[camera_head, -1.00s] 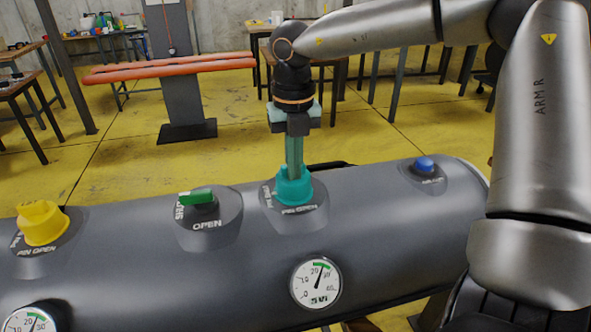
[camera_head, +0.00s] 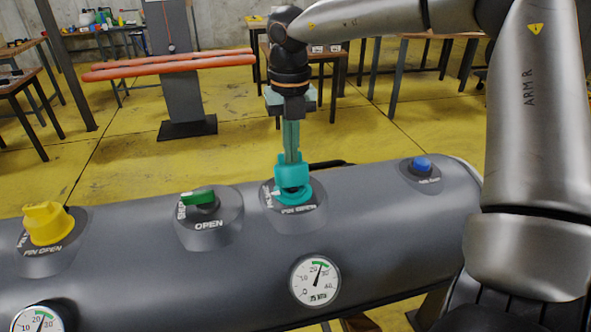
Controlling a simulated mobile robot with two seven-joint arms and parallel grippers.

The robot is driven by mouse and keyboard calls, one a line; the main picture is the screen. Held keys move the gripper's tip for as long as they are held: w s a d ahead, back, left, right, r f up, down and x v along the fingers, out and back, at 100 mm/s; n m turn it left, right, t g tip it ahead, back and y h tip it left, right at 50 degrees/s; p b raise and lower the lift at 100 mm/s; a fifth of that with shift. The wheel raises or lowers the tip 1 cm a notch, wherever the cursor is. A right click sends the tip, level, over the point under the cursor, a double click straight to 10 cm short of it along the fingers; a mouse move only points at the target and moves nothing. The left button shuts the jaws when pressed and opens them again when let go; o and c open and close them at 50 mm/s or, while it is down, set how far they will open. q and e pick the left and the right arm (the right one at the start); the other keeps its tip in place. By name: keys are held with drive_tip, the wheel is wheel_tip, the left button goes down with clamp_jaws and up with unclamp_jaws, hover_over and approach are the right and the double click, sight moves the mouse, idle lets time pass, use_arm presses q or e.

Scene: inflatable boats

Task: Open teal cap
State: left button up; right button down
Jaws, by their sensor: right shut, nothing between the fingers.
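The teal cap (camera_head: 293,172) is on the grey boat tube, on the middle-right valve mount marked "PIN OPEN". Its upper part stands up above a teal ring (camera_head: 296,196), with a dark gap between them at the front. My right gripper (camera_head: 291,154) points straight down above the cap, its fingers shut together and empty. The fingertips meet the cap's top edge and their ends are partly hidden there; I cannot tell whether they touch it. My left gripper is out of view.
Along the tube (camera_head: 380,240) sit a yellow cap (camera_head: 47,222), a green lever (camera_head: 198,197) on a valve marked "OPEN" and a blue button (camera_head: 421,163). Gauges (camera_head: 315,281) face front. Tables and an orange-padded stand (camera_head: 170,65) are behind, beyond open yellow floor.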

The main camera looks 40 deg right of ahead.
drive_tip(key=shift+w+d+f, duration=0.2)
drive_tip(key=shift+d+f, duration=0.15)
drive_tip(key=shift+f, duration=0.1)
drive_tip(key=shift+s+a+r, duration=0.35)
drive_tip(key=shift+s+r, duration=0.1)
drive_tip(key=shift+r, duration=0.15)
drive_tip(key=shift+s+a+r+p, duration=0.15)
drive_tip(key=shift+s+a+r, duration=0.2)
drive_tip(key=shift+s+r, duration=0.3)
drive_tip(key=shift+s+a+r+p, duration=0.2)
drive_tip(key=shift+s+a+r, duration=0.2)
drive_tip(key=shift+s+r, duration=0.2)
drive_tip(key=shift+s+a+r+p, duration=0.15)
drive_tip(key=shift+s+a+r, duration=0.2)
drive_tip(key=shift+s+r, duration=0.25)
